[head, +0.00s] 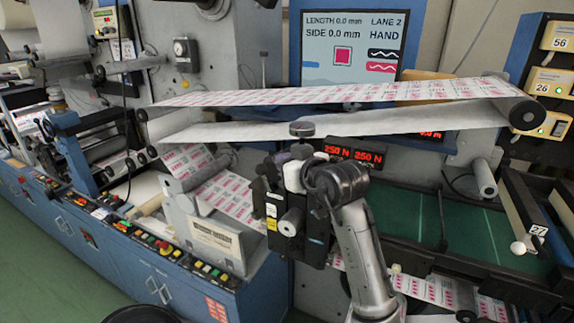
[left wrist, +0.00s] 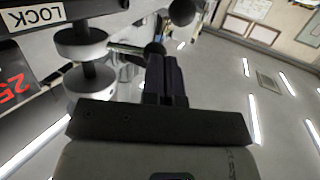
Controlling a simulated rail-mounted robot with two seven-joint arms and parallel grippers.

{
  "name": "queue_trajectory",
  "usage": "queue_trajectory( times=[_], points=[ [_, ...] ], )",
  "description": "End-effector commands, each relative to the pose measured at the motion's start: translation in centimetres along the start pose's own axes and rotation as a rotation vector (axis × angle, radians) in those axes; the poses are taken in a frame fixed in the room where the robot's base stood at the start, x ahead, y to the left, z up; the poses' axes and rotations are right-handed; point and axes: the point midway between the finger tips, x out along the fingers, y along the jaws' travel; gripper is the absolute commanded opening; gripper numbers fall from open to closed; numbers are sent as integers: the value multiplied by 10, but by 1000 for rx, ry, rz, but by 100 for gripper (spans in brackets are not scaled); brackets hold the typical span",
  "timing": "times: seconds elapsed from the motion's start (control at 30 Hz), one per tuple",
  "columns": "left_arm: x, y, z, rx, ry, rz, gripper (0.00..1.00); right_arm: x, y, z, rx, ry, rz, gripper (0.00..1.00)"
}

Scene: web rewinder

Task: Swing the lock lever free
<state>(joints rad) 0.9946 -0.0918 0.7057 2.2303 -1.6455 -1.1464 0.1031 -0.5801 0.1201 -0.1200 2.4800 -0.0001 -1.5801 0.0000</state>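The left wrist view shows a white LOCK label (left wrist: 32,16), upside down. Near it a short metal rod, which looks like the lock lever (left wrist: 126,48), ends in a black ball knob (left wrist: 154,48). My left gripper (left wrist: 166,62) has its dark fingers together, with no clear gap; the tips are close to the knob, and I cannot tell whether they touch it. In the head view my left gripper (head: 300,152) points upward just below a dark knob (head: 302,129), left of the red displays. Its wrist hides much of the lock mechanism. My right gripper is not in view.
The printed web (head: 330,94) spans just above my gripper to a dark end roller (head: 526,114). Two red 250 N displays (head: 354,154) sit close on the right. White discs (left wrist: 80,44) stand beside the fingers. A green bed (head: 450,225) lies to the right.

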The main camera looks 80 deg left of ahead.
Motion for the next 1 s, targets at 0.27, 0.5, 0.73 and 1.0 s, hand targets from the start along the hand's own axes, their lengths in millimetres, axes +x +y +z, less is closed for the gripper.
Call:
queue_trajectory(
  times=[0.27,0.5,0.73,1.0],
  points=[
    [22,-10,-4,-3,-1,-13,0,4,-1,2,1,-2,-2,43],
    [39,-12,-8,-3,-1,-12,0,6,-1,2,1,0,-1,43],
    [51,-12,-10,-2,-2,-11,0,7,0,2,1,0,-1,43],
    [58,-10,-12,-2,-1,-10,0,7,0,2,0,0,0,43]
  ],
)
